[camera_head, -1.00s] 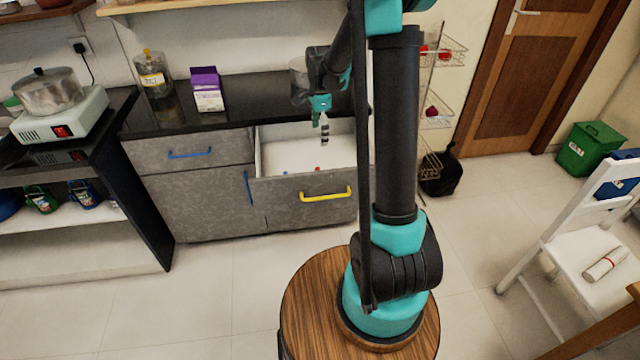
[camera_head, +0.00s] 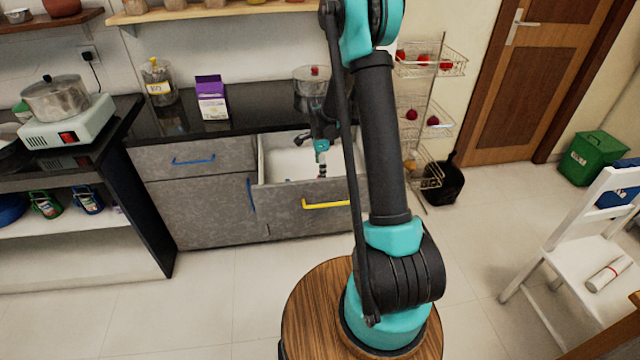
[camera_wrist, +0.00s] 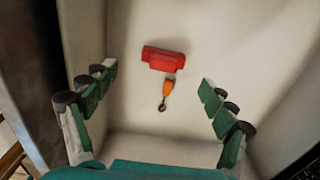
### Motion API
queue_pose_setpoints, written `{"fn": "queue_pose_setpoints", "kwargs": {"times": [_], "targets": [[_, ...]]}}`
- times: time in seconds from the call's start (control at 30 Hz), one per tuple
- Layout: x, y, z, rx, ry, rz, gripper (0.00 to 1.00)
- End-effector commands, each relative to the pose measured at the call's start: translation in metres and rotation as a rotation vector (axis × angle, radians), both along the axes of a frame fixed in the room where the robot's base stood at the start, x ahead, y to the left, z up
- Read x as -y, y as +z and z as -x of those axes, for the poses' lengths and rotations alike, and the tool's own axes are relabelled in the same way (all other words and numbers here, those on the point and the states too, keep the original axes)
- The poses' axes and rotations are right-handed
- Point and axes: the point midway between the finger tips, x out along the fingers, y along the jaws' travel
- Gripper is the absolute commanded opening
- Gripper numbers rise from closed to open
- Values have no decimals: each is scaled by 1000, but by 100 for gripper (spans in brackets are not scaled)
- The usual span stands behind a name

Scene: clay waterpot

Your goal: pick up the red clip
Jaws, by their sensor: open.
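The red clip (camera_wrist: 163,59) lies on the white floor of the open drawer in the wrist view, ahead of and between my fingers. A small orange piece with a dark ring at its end (camera_wrist: 168,88) lies just below it in the picture, touching or very close to it. My gripper (camera_wrist: 157,100) is open, with green finger pads on both sides and nothing between them. In the head view my gripper (camera_head: 322,160) reaches down into the drawer (camera_head: 282,166). The clip is not visible there.
The drawer's walls stand close around my gripper, and its front bears a yellow handle (camera_head: 326,204). Above is the black counter (camera_head: 250,115) with a purple and white carton (camera_head: 211,98), a jar (camera_head: 158,82) and a pot (camera_head: 313,90). A wire rack (camera_head: 428,105) stands to the right.

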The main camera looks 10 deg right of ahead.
Motion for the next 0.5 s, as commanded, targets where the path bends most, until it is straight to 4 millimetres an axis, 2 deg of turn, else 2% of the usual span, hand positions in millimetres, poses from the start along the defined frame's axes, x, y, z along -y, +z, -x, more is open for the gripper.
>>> {"fn": "queue_pose_setpoints", "kwargs": {"times": [0.17, 0.5], "targets": [[0, -11, -2, 0, 0, 0, 84], [0, -51, -6, 0, 0, 0, 84]]}}
